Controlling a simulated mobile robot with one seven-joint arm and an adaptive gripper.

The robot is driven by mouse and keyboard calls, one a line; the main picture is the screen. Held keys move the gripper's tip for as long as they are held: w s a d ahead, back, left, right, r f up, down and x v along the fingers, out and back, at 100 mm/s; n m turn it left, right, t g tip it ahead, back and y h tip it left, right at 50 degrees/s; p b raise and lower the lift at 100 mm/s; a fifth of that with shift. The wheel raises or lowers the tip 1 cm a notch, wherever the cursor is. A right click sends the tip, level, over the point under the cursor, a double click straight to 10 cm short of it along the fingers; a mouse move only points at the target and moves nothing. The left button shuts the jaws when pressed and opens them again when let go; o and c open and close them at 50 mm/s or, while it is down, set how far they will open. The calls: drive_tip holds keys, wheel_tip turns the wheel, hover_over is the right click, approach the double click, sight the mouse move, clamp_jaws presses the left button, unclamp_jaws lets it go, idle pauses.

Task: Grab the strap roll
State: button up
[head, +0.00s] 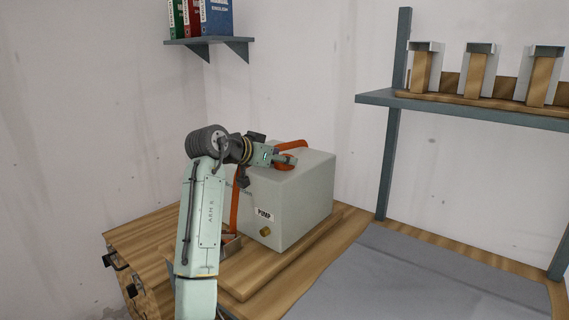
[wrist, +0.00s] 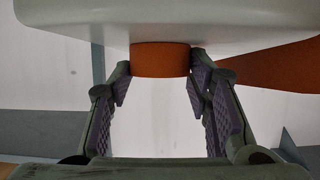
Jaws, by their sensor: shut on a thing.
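The orange strap roll (head: 286,165) is at the top of the grey pump box (head: 300,195), beside my gripper (head: 284,160). In the wrist view the orange roll (wrist: 160,60) shows between the fingertips of my gripper (wrist: 158,70), against the pale box (wrist: 160,20). My gripper is shut on the roll. An orange strap band (wrist: 270,65) runs off to the right in the wrist view. In the head view an orange strap (head: 235,205) hangs down the box's left side. My arm hides part of the box and strap.
The box stands on a wooden board (head: 245,288) on a wooden bench, with a grey mat (head: 400,285) to the right. A shelf (head: 470,107) with several wood-and-metal holders is at the right. A small shelf (head: 215,41) with binders is high on the left wall.

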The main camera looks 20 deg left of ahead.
drive_tip(key=shift+c, duration=1.2)
drive_tip(key=shift+r, duration=0.1)
